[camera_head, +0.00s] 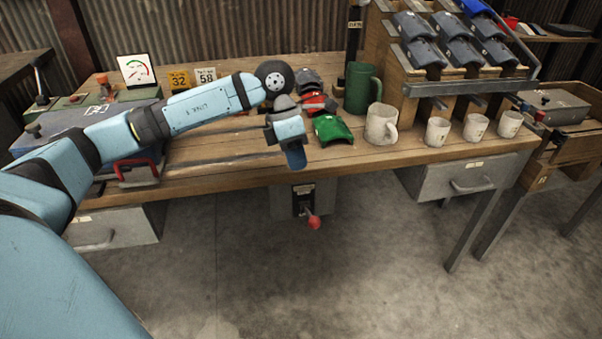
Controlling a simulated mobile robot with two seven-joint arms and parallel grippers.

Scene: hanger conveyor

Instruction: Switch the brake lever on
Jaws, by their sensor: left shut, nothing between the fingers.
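A lever with a red ball knob (313,221) sticks out of a grey box (326,196) mounted under the front edge of the workbench. The lever points down and toward me. I take it for the brake lever; no readable label shows on it. My left gripper (296,160) hangs over the bench's front edge, above and slightly left of the knob and apart from it. Its fingers point down and look shut and empty. My right gripper is not in view.
The wooden bench (228,180) holds a green mug (361,88), a large pale mug (381,124) and several small cups at the right. A green cap-like piece (332,129) lies beside my left gripper. Drawers (462,180) hang under the bench. The floor in front is clear.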

